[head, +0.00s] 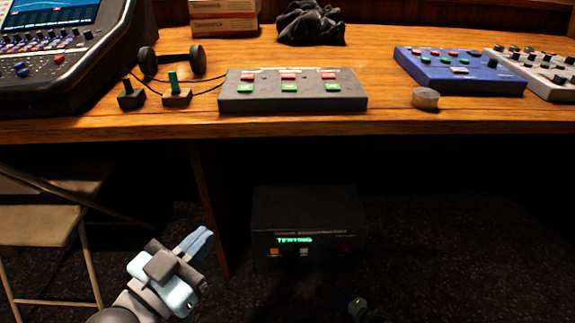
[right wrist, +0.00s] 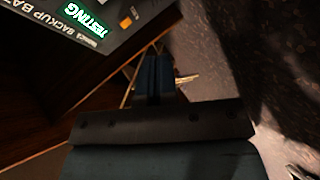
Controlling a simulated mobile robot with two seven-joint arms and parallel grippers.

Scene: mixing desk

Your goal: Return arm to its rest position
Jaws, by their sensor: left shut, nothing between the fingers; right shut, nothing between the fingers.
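My left gripper (head: 204,238) is shut and empty, low in front of the desk in the head view, its blue-grey fingers angled up and to the right. My right gripper (right wrist: 153,75) is shut with nothing between its fingers in the right wrist view. A dark part of my right arm shows at the bottom of the head view, mostly lost in shadow. A black backup battery box (head: 305,215) with a green TESTING display stands under the desk. Its labelled face also fills the upper left of the right wrist view (right wrist: 92,48), apart from the fingers.
The wooden desk (head: 390,127) edge runs above both grippers. On it are a grey button box (head: 292,104), a blue pedal box (head: 460,80), a round knob (head: 425,98) and headphones (head: 148,62). A folding chair (head: 40,228) stands at left. The dark floor at right looks clear.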

